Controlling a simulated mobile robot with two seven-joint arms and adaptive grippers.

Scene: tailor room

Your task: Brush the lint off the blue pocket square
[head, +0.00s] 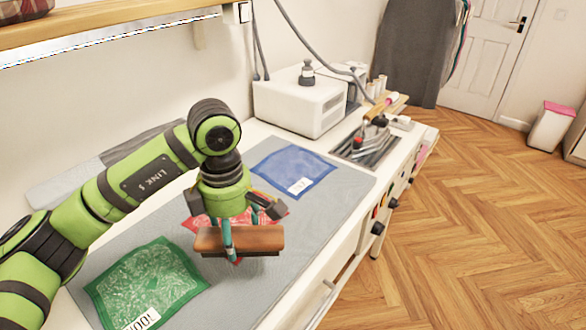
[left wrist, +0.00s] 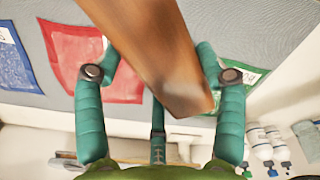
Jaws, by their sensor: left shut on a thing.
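My left gripper (head: 228,236) is shut on a wooden-backed brush (head: 258,239), held over the mat near the red pocket square (head: 275,210). In the left wrist view the brush (left wrist: 150,45) slants between the green fingers of my left gripper (left wrist: 162,78). The blue pocket square (head: 285,163) lies flat on the mat beyond the gripper, with a white label on its near edge. Part of it shows at the far left of the left wrist view (left wrist: 14,68). I cannot make out lint on it at this size. My right gripper is not in view.
A green pocket square (head: 150,275) with pale marks lies at the near left of the grey mat (head: 330,215). A white machine (head: 300,105) stands behind the blue square. A tray of tools (head: 368,150) lies to its right. The mat's right strip is clear.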

